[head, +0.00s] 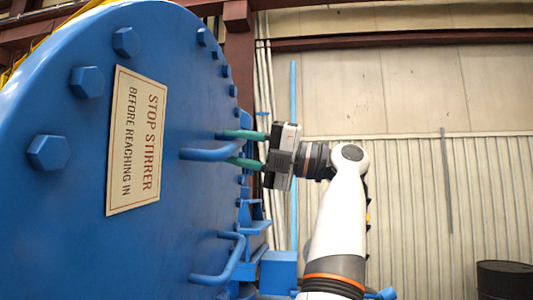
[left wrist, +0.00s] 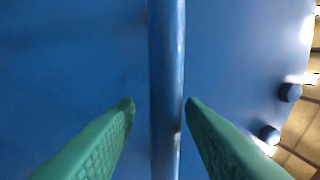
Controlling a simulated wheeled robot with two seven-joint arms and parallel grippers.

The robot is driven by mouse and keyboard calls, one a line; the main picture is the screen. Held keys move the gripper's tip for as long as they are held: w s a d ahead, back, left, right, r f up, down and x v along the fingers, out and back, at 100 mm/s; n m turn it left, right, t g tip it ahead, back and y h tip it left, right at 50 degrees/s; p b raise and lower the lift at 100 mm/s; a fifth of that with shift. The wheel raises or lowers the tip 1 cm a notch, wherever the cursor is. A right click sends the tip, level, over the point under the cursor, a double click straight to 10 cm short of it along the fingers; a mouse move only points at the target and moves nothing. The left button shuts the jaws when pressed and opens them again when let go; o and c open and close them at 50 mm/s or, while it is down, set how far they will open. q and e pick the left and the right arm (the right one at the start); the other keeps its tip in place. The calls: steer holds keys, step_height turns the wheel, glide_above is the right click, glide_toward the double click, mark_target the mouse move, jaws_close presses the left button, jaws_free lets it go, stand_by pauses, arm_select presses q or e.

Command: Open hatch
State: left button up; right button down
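The hatch (head: 60,210) is a large round blue plate with bolts along its rim, filling the left of the head view; it appears closed, though its far edge is partly hidden. A blue bar handle (head: 205,154) stands out from its face. My left gripper (head: 228,149) has its green fingers open, one above and one below this handle. In the left wrist view the handle (left wrist: 166,60) runs vertically between the two fingertips (left wrist: 159,103), with a gap on the left and very little on the right. My right gripper is not in view.
A second blue handle (head: 235,262) sits lower on the hatch. A sign (head: 135,140) reads "STOP STIRRER BEFORE REACHING IN". Blue brackets (head: 255,225) stand beside the hatch's right edge. A dark drum (head: 505,280) stands at the far right, before a pale wall.

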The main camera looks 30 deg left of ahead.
arm_select(q)
steer(key=p+v, duration=0.1)
steer(key=v, duration=0.6)
steer(key=shift+d+p, duration=0.2)
steer(key=shift+p, duration=0.15)
